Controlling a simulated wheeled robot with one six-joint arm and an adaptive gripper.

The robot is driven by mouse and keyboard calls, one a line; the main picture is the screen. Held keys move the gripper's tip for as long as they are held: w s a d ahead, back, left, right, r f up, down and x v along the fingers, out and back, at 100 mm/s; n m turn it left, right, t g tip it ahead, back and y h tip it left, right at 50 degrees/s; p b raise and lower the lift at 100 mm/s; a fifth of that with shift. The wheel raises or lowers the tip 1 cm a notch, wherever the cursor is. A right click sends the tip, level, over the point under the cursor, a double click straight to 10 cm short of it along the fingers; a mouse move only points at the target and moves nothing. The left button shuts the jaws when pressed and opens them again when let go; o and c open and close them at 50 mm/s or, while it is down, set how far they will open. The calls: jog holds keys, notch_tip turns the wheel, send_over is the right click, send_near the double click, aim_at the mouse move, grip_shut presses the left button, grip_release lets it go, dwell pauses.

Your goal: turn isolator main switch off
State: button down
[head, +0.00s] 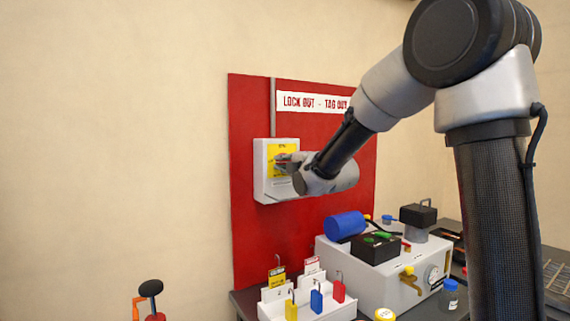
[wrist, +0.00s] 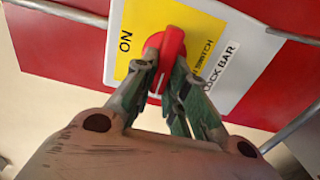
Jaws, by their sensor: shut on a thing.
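The isolator main switch is a pale box (head: 262,182) on a red lock-out board, with a yellow label plate. In the wrist view its red rotary handle (wrist: 170,46) sits on the yellow plate (wrist: 194,22) beside the word ON. My gripper (wrist: 164,82) is shut on the red handle, one finger on each side of its lower part. In the head view my gripper (head: 286,162) reaches the front of the box from the right and covers most of the handle. The handle's exact pointing is hard to read.
The red board (head: 250,235) carries a "LOCK OUT - TAG OUT" sign (head: 300,102). Left of the board is bare wall.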

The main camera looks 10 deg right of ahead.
jog(key=shift+f, duration=0.1)
jog(key=c, duration=1.4)
grip_release()
jog(key=shift+c, duration=0.2)
jog(key=v, duration=1.2)
